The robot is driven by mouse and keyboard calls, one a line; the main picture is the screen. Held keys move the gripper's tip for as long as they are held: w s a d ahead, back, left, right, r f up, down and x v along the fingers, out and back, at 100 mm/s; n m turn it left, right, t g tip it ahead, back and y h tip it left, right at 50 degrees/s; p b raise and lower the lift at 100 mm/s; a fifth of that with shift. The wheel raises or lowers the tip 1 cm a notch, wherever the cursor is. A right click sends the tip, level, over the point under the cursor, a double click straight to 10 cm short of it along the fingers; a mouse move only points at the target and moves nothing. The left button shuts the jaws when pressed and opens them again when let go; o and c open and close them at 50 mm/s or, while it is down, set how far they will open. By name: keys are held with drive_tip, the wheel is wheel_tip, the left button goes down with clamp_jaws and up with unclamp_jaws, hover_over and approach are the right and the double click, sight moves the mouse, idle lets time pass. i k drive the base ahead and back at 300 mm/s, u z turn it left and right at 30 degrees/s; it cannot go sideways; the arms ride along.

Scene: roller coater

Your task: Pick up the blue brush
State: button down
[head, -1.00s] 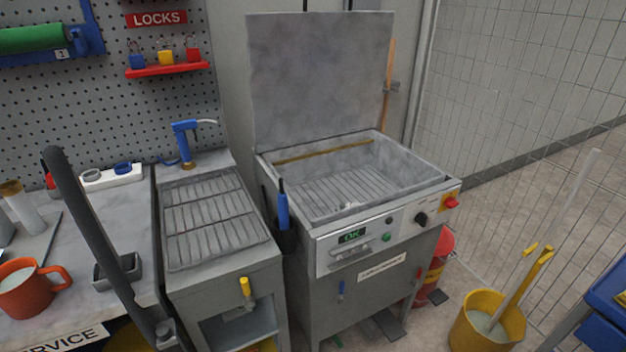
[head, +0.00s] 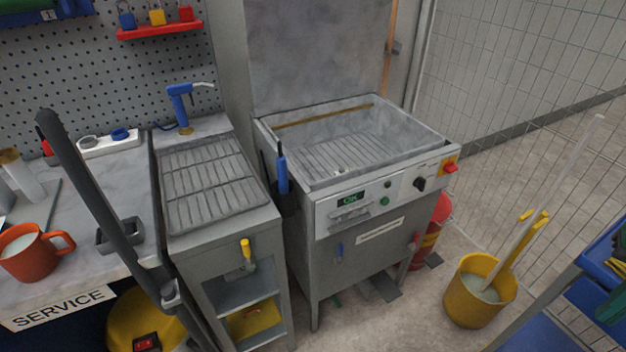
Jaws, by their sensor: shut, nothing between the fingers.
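A blue upright handle with a thin dark tip (head: 282,174), which looks like the blue brush, stands at the left front corner of the open grey wash tank (head: 325,215). Its lower end goes into a dark holder (head: 286,203) on the tank's side, so any bristles are hidden. My gripper is outside this view, and nothing is seen touching the blue handle.
A grey stand with a ribbed drain top (head: 208,183) is left of the tank. A dark slanted bar (head: 100,205) rises before the bench with the orange mug (head: 34,252). A yellow bucket (head: 478,297) stands right. Floor shows between tank and bucket.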

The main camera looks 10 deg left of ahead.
sight(280, 163)
drive_tip(key=z, duration=1.5)
drive_tip(key=k, duration=0.9)
drive_tip(key=u, duration=1.65)
drive_tip(key=i, duration=0.55)
